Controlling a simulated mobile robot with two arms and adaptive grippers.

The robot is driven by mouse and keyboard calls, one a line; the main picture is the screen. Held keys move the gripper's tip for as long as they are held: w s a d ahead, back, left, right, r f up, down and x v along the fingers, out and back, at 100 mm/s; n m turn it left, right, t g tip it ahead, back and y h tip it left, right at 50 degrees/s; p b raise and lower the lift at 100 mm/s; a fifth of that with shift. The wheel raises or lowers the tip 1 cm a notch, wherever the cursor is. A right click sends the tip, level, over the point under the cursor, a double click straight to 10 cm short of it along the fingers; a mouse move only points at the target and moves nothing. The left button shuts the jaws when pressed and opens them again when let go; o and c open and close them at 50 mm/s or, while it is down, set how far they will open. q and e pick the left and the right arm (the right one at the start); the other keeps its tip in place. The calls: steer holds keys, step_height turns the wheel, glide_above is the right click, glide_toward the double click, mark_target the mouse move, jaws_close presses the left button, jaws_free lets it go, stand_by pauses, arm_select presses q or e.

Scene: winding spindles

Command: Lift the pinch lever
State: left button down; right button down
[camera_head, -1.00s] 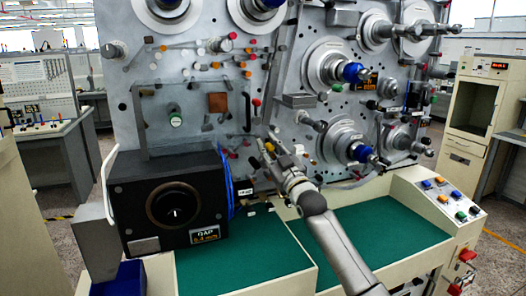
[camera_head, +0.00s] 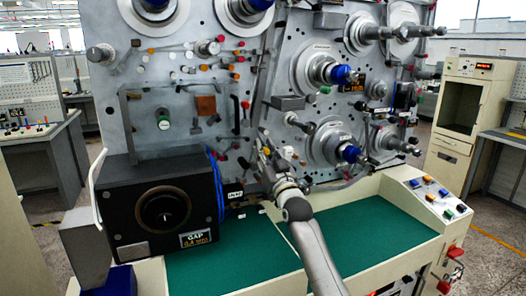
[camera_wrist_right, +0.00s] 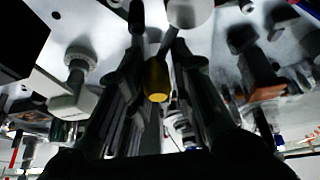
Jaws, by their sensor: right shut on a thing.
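My right gripper (camera_head: 263,142) reaches up from the front of the machine to the lower middle of the grey panel. In the right wrist view its two dark fingers (camera_wrist_right: 156,52) stand on either side of the pinch lever's yellow end (camera_wrist_right: 157,80), and it is shut on that lever. The lever's yellow end points toward the wrist camera. In the head view the gripper hides most of the lever, so its exact tilt cannot be told. My left gripper is not in view.
A black box with a GAP label (camera_head: 160,205) stands left of my right arm. Winding spindles with blue hubs (camera_head: 341,75) project at the right. A red-tipped lever (camera_head: 245,104) is above the gripper. A green mat (camera_head: 370,235) is bare. Buttons (camera_head: 430,190) sit at the right.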

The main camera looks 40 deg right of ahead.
steer(key=shift+d+f, duration=0.15)
steer(key=shift+f, duration=0.1)
steer(key=c, duration=1.5)
jaws_free()
steer(key=shift+o, duration=0.8)
steer(key=shift+s+d, duration=0.15)
steer(key=shift+d, duration=0.1)
steer(key=shift+a, duration=0.2)
steer(key=v, duration=1.1)
steer(key=shift+s, duration=0.4)
steer(key=shift+a+f, duration=0.15)
